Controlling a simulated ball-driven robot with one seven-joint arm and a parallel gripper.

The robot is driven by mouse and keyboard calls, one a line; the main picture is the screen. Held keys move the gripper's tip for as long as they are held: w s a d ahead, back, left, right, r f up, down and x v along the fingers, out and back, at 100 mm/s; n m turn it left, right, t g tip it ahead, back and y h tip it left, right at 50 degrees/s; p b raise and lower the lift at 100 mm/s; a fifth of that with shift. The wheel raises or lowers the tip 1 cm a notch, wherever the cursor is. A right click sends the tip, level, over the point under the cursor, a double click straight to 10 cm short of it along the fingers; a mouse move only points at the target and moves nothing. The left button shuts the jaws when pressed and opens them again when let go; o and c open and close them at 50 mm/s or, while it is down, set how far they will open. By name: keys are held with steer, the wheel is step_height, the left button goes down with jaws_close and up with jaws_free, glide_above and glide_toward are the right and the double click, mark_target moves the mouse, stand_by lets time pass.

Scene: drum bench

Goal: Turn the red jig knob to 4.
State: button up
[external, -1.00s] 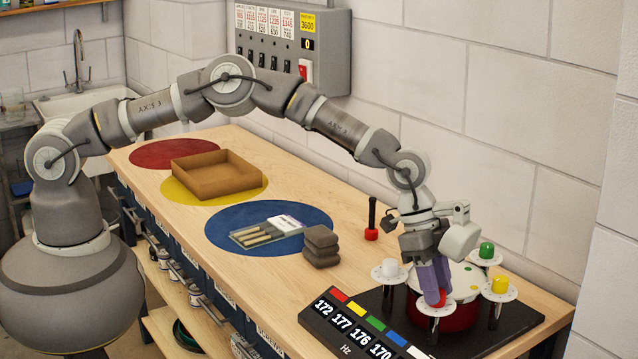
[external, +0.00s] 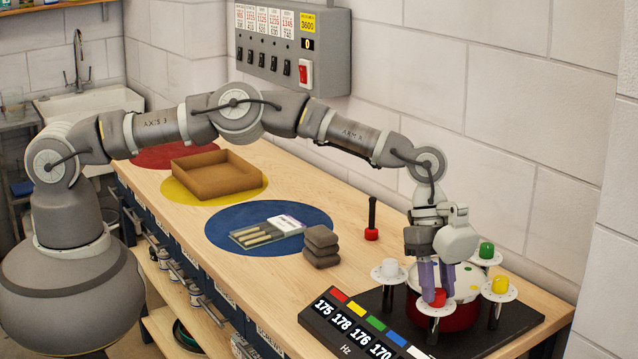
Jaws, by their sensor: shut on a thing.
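The red jig knob (external: 438,297) sits on a white dial disc (external: 432,311) at the front of the drum jig. My gripper (external: 433,290) points down from above, with its purple fingers shut on the red knob. The dial's marks are too small to read. Behind the knob is a red drum (external: 462,318) with a pale, spotted top. The display (external: 350,325) in front reads 175, 178, 176 and 170 Hz under coloured tabs, with 175 by the red tab.
A white knob (external: 389,267), a green knob (external: 486,250) and a yellow knob (external: 500,284) stand around the drum. A red-based black-handled tool (external: 372,222), dark stacked blocks (external: 321,246) and a cardboard tray (external: 200,188) are further left on the bench.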

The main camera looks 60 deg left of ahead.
steer(key=o, duration=1)
steer(key=shift+o, duration=0.2)
steer(key=shift+r, duration=0.1)
steer(key=s+p+v, duration=0.1)
steer(key=v, duration=0.6)
steer(key=shift+w+r, duration=0.3)
steer(key=shift+w, duration=0.25)
steer(key=shift+a, duration=0.1)
